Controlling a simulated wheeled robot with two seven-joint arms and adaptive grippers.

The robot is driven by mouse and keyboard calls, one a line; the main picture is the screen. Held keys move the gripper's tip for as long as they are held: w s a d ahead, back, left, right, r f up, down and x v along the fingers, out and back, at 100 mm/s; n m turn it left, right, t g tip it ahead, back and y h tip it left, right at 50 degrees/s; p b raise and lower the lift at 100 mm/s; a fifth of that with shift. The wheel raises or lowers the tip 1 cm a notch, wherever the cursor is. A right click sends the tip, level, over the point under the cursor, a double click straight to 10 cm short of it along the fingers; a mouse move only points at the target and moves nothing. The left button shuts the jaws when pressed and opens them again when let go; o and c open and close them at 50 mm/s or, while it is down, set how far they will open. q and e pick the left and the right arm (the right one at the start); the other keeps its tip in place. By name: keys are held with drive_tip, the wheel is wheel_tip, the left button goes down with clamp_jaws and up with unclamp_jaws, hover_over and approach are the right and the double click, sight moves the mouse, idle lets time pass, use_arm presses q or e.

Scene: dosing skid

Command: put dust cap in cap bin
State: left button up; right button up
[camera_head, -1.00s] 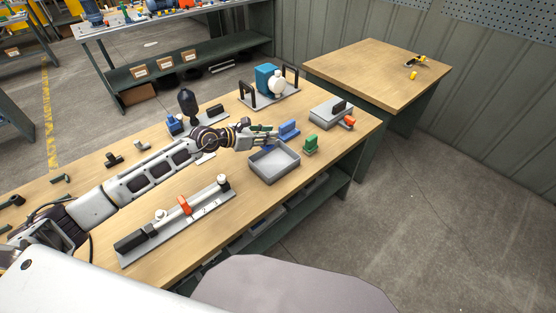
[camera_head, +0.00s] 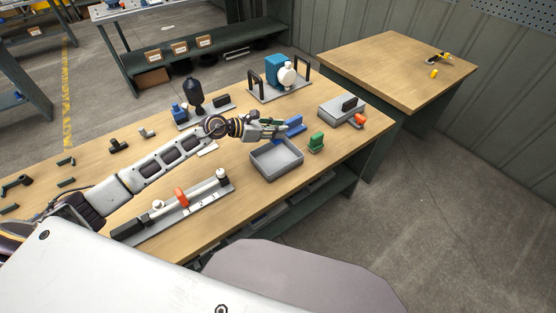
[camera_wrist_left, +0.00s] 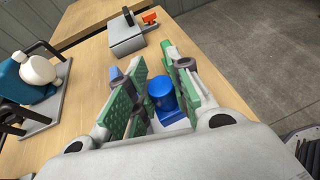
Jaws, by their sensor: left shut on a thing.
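The dust cap appears to be the blue cylinder (camera_wrist_left: 161,92) between my left gripper's green-padded fingers in the left wrist view. My left gripper (camera_head: 279,131) is shut on it. A grey open tray (camera_head: 257,167), which looks like the cap bin, stands on the bench. My left gripper is at the tray's far edge, apparently above it; the exact height is hard to tell. My right gripper is not in view.
A blue block (camera_head: 294,125) stands just beyond the gripper, and a green block (camera_head: 316,143) right of the tray. A grey box (camera_head: 341,109) and a pump stand (camera_head: 281,90) are farther back. A rail fixture (camera_head: 180,205) lies left of the tray.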

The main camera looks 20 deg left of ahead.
use_arm(q)
drive_tip(key=shift+s+f, duration=0.1)
drive_tip(key=shift+s, duration=0.05)
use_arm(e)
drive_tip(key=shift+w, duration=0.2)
use_arm(q)
drive_tip(key=shift+s+d+f+m+g+h, duration=0.1)
drive_tip(key=shift+s+f+m+g+h, duration=0.05)
drive_tip(key=shift+s+m+g+h, duration=0.2)
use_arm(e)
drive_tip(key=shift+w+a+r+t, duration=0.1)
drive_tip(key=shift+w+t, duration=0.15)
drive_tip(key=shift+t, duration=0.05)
use_arm(q)
drive_tip(key=shift+w, duration=0.1)
drive_tip(key=shift+f, duration=3.2)
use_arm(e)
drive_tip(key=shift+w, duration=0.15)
use_arm(q)
drive_tip(key=shift+f+b, duration=0.3)
drive_tip(key=shift+f, duration=1.55)
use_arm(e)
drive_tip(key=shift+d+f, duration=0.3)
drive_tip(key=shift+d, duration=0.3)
